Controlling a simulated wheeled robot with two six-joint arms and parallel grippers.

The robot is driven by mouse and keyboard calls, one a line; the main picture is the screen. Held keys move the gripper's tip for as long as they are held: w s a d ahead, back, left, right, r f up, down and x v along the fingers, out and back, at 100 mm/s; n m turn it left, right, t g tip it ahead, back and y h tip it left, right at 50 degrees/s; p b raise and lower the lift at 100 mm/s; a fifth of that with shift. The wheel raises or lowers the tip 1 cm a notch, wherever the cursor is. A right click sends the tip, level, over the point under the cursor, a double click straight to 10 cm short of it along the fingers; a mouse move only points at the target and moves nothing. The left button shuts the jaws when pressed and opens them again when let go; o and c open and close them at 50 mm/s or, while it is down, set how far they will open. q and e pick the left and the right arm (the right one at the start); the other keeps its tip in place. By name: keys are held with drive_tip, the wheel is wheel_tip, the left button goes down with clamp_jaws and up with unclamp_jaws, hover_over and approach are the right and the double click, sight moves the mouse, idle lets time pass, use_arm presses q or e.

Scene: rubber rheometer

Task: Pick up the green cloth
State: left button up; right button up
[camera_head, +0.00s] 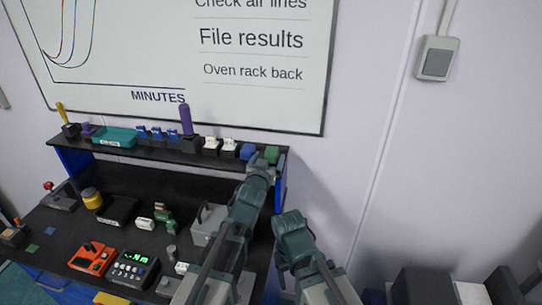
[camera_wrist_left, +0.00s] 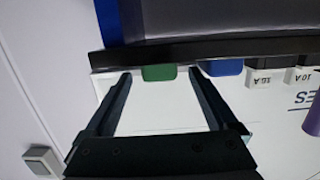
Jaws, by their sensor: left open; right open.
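The green cloth (camera_head: 271,154) is a small folded block at the right end of the upper shelf, beside a blue one (camera_head: 248,151). In the left wrist view the green cloth (camera_wrist_left: 159,72) shows between and just beyond my fingertips. My left gripper (camera_head: 262,162) is raised to the shelf's front edge, close to the cloth. Its two fingers (camera_wrist_left: 160,80) are spread with nothing between them. My right gripper (camera_head: 288,220) is lower, right of the bench, and is empty; its fingertips are hard to make out.
The shelf (camera_head: 185,143) also holds white blocks (camera_head: 220,144), a purple cylinder (camera_head: 186,120), blue clips and a teal tray (camera_head: 114,136). In the left wrist view the blue cloth (camera_wrist_left: 221,67) is right beside the right finger. Instruments crowd the bench below; a whiteboard (camera_head: 150,60) hangs behind.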

sight(271, 154)
use_arm(q)
drive_tip(key=x, duration=0.4)
drive_tip(key=shift+w+f+b, duration=0.2)
drive_tip(key=shift+f+b, duration=0.1)
drive_tip(key=shift+b, duration=0.05)
drive_tip(key=shift+s, duration=0.15)
drive_tip(key=shift+r, duration=0.1)
drive_tip(key=shift+c, duration=1)
drive_tip(key=c, duration=1.2)
